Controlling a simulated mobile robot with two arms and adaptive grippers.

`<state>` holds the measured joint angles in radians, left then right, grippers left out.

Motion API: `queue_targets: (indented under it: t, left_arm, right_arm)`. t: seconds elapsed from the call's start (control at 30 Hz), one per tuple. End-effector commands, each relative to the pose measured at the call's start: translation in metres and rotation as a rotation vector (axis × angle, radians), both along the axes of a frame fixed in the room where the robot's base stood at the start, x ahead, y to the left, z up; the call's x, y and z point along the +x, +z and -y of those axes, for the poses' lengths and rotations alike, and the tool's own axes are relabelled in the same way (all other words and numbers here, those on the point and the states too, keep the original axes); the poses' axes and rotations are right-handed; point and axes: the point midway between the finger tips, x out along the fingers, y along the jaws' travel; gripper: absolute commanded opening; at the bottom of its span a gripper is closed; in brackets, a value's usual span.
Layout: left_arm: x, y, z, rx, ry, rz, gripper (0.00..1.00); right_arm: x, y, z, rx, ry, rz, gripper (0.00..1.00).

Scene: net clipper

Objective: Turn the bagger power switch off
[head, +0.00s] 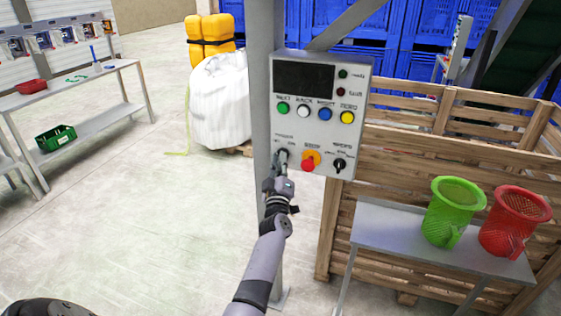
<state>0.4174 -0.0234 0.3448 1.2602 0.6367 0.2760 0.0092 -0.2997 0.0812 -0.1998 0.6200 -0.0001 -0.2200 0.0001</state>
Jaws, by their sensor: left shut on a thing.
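The bagger control panel (308,112) is a light grey box on a grey post. It has a dark display, a row of green, white, blue and yellow buttons, and a red knob on a yellow base. A black rotary switch sits at its lower right. The power switch (283,152) is at the lower left of the panel, mostly hidden by my gripper. My left gripper (282,160) reaches up from below and is shut on the power switch. The switch's exact angle cannot be told. My right gripper is not in view.
A small grey table (400,232) at the right holds a green basket (453,212) and a red basket (514,222). A wooden crate (420,152) stands behind it. A workbench (75,90) is at the left. The floor between is clear.

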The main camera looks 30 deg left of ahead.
Motion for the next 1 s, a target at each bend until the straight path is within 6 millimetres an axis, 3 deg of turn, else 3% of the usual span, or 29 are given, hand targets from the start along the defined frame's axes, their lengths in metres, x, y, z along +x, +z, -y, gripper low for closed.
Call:
queue_targets:
  t: [0.17, 0.2, 0.47, 1.0]
  left_arm:
    - [0.0003, 0.0059, -0.0015, 0.000, 0.003, 0.012, 0.00]
    - [0.0002, 0.0061, -0.0015, 0.000, 0.003, 0.012, 0.11]
    - [0.0002, 0.0046, -0.0013, 0.002, 0.003, 0.009, 0.28]
    - [-0.0044, -0.0009, 0.0025, 0.000, 0.001, 0.002, 0.29]
  right_arm:
    - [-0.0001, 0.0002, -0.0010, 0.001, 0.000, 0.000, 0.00]
    - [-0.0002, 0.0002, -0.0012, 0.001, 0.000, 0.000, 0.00]
    - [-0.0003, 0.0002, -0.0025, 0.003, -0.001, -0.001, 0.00]
    - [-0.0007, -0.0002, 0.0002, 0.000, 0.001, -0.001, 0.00]
